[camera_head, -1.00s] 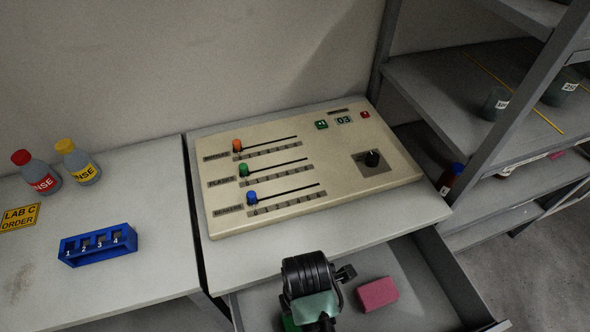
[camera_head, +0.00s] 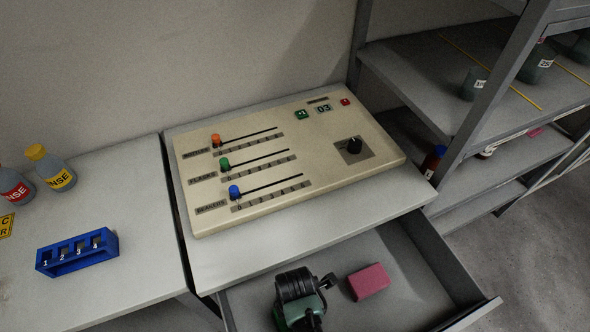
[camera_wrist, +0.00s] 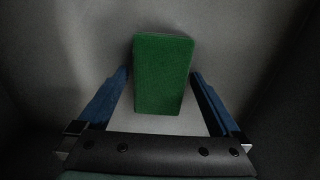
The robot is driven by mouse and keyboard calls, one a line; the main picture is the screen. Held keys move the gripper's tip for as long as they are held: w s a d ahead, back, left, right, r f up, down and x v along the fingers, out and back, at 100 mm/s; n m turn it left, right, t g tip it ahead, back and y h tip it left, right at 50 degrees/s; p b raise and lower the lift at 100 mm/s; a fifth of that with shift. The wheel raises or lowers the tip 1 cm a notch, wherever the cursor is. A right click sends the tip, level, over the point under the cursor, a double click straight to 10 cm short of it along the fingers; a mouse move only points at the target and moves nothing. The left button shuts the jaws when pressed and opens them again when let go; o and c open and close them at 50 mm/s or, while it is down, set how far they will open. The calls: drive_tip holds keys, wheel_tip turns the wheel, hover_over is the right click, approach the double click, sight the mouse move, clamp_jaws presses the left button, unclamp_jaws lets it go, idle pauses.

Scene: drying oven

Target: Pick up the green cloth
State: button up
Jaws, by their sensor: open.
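The green cloth (camera_wrist: 162,75) is a folded rectangular block lying on the grey drawer floor in the wrist view. My gripper (camera_wrist: 160,78) is open, with one blue finger on the left of the cloth and one on the right. Gaps show between the cloth and both fingers, and how far above the drawer floor the fingers are is hard to tell. In the head view my wrist (camera_head: 298,295) is over the open drawer, and it hides the cloth and the fingertips.
The open drawer (camera_head: 440,262) has raised walls around my gripper. A pink block (camera_head: 368,282) lies in it to the right. Above stands a beige control panel (camera_head: 290,165) with sliders. A blue rack (camera_head: 77,253) and bottles (camera_head: 50,168) stand on the left bench; shelves are at right.

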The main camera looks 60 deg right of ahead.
drive_tip(key=c, duration=1.2)
wheel_tip(320, 180, up, 10)
drive_tip(key=shift+r+p, duration=0.1)
drive_tip(key=shift+p, duration=0.7)
